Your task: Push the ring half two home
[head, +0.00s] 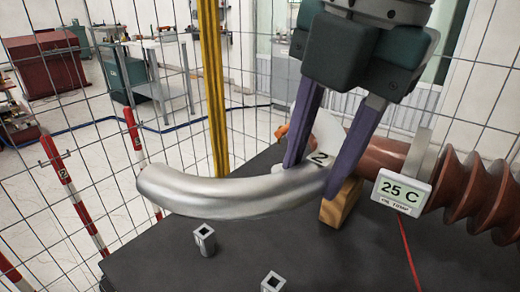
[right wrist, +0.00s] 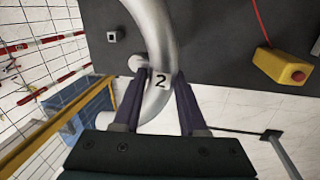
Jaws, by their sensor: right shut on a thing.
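The ring half two (head: 235,197) is a thick, curved silver tube marked "2" near its right end in the head view. My right gripper (head: 318,172) reaches down from above with its two purple fingers on either side of the tube at that mark. It is shut on the tube. In the right wrist view the ring half two (right wrist: 157,40) runs up between the fingers of the right gripper (right wrist: 158,78), with the "2" facing the camera. The tube's left end sticks out over the dark table (head: 160,245). My left gripper is not in view.
A brown ribbed bushing (head: 455,190) lies at the right behind a "25 C" display (head: 402,192). A wooden block (head: 341,203) stands by the ring's right end. Two small square posts (head: 204,239) (head: 272,282) stand in front. A yellow post (head: 212,90) and mesh fence rise behind.

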